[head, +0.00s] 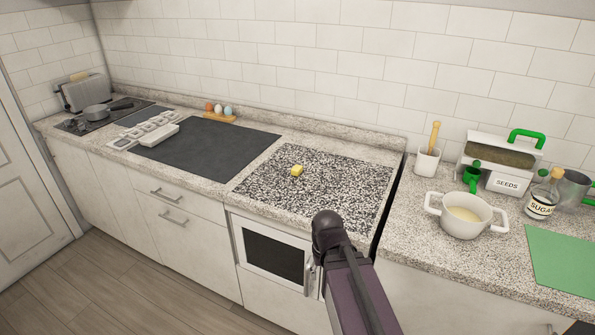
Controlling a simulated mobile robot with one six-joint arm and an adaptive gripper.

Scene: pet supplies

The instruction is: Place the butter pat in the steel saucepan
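A small yellow block, the butter pat (297,170), lies on the black-and-white speckled board (330,193) in the middle of the counter. A grey saucepan (97,112) with a dark handle stands on the dark hob at the far left; it looks like the steel saucepan. A second steel-coloured pot (573,187) stands at the right edge, partly hidden by the sugar bottle. My arm rises from the bottom centre, in front of the counter. My gripper is not in view, and nothing is seen holding the butter.
A dark mat (205,145) lies bare left of the speckled board, with an egg holder (219,116) behind it. Right of a counter gap stand a white two-handled pot (466,227), a seeds box (500,160), a sugar bottle (541,203) and a green mat (565,260).

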